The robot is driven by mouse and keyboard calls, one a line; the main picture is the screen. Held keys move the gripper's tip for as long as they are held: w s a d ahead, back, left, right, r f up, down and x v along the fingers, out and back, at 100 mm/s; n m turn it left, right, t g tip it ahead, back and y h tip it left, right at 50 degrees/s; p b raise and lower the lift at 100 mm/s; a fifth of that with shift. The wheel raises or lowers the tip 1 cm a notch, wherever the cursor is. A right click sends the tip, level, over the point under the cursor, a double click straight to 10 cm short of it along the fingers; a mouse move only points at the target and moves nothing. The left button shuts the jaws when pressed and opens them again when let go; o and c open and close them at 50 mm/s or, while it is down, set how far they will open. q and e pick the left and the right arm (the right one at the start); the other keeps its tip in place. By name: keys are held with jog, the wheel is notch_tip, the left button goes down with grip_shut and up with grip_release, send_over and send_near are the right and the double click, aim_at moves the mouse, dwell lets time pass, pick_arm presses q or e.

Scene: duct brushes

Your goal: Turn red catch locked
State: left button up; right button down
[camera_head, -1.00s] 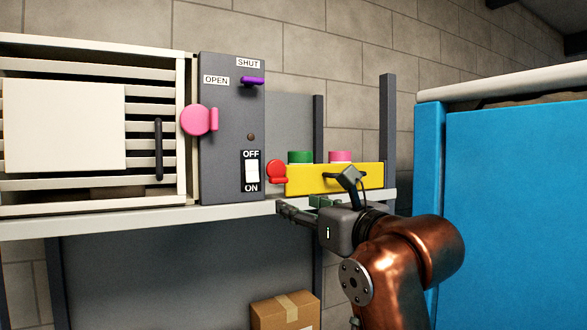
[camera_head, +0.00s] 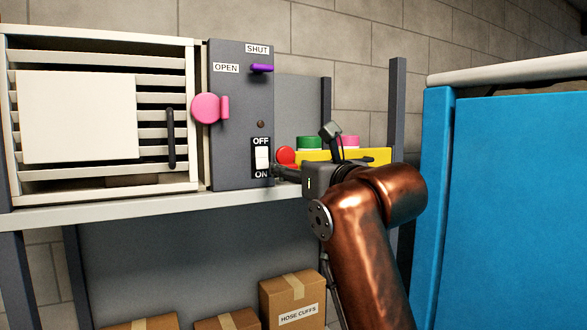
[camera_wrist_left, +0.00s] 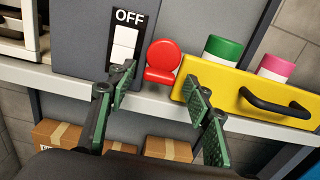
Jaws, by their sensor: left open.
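The red catch (camera_head: 286,156) is a round disc beside the right edge of the grey switch panel (camera_head: 228,170), left of a yellow bin. In the head view its lower part is hidden by my gripper. The wrist view shows the red catch (camera_wrist_left: 163,56) whole, with its thick tab at the bottom of the disc. My left gripper (camera_head: 281,172) is in front of and just below it. In the wrist view the left gripper (camera_wrist_left: 158,88) has its fingers wide apart, one toward each side of the catch, with nothing between them. No contact shows. My right gripper is out of view.
The panel has an OFF/ON rocker switch (camera_head: 262,158), a purple lever (camera_head: 262,69) and a pink catch (camera_head: 206,108). The yellow bin (camera_wrist_left: 240,92) has a black handle and stands close to my right finger. Cartons (camera_head: 292,300) sit below the shelf. A blue cabinet (camera_head: 520,190) stands right.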

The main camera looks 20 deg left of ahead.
pick_arm(q)
jog(key=c, duration=1.1)
jog(key=shift+c, duration=0.2)
jog(key=shift+m, duration=0.3)
jog(key=shift+m+p, duration=0.4)
jog(key=shift+m, duration=8.2)
